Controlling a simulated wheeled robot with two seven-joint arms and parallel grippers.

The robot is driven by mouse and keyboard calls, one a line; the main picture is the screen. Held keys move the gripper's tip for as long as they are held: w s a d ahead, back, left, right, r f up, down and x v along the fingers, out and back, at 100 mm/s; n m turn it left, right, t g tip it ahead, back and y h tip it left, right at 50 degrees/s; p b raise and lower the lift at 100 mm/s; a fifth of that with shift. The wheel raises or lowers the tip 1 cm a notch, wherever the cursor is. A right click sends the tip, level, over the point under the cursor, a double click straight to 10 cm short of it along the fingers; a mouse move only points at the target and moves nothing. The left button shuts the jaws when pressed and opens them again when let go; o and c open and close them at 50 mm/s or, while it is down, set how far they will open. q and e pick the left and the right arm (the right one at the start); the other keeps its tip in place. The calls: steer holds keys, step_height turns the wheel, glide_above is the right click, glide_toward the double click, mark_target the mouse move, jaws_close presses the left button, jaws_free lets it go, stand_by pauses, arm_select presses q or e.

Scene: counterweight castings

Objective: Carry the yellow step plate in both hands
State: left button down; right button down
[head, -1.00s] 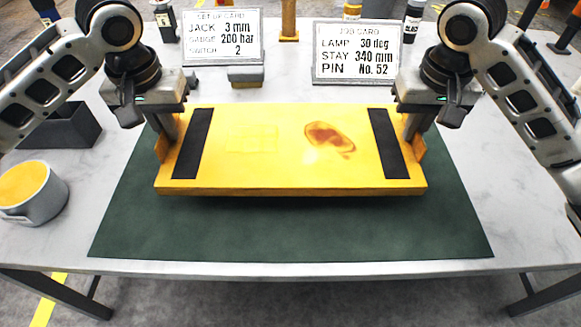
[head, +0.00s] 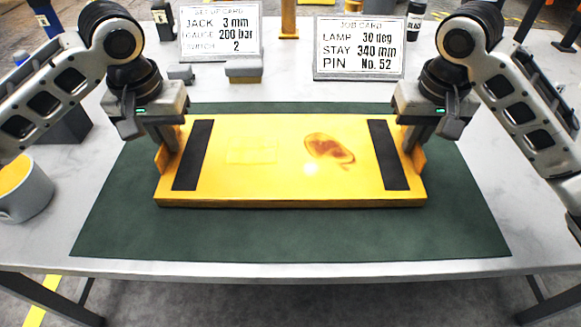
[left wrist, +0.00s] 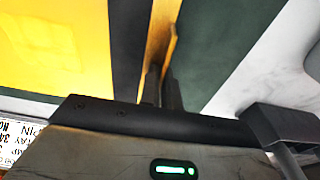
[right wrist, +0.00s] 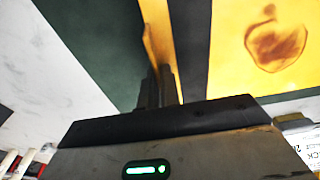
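The yellow step plate (head: 265,180) is a flat slab with a black strip near each end and a brown stain right of its middle. It looks level above the dark green mat (head: 290,238); the gap is hard to judge. My left gripper (head: 168,148) is shut on the upright tab at its left end. My right gripper (head: 414,148) is shut on the matching tab at its right end. The left wrist view shows the plate (left wrist: 55,45) and tab between dark fingers (left wrist: 163,88). The right wrist view shows the plate (right wrist: 245,65) and the other gripped tab (right wrist: 158,45).
Two printed cards, a set-up card (head: 220,32) and a job card (head: 359,48), stand behind the mat. A grey cup (head: 25,192) with yellow contents is at left, near a dark bin (head: 68,128). The mat's front strip is clear.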

arm_select(q)
steer(key=shift+f, duration=0.45)
arm_select(e)
steer(key=shift+f, duration=0.45)
arm_select(q)
steer(key=c, duration=1.6)
jaws_free()
steer(key=shift+r, duration=0.2)
arm_select(e)
steer(key=c, duration=1.6)
jaws_free()
steer(key=shift+r, duration=0.2)
arm_select(q)
steer(key=r, duration=0.4)
steer(key=s+r, duration=0.1)
steer(key=r, duration=0.7)
steer(key=shift+s, duration=0.3)
arm_select(e)
steer(key=r, duration=0.4)
steer(key=s+r, duration=0.1)
steer(key=r, duration=0.7)
steer(key=shift+s, duration=0.3)
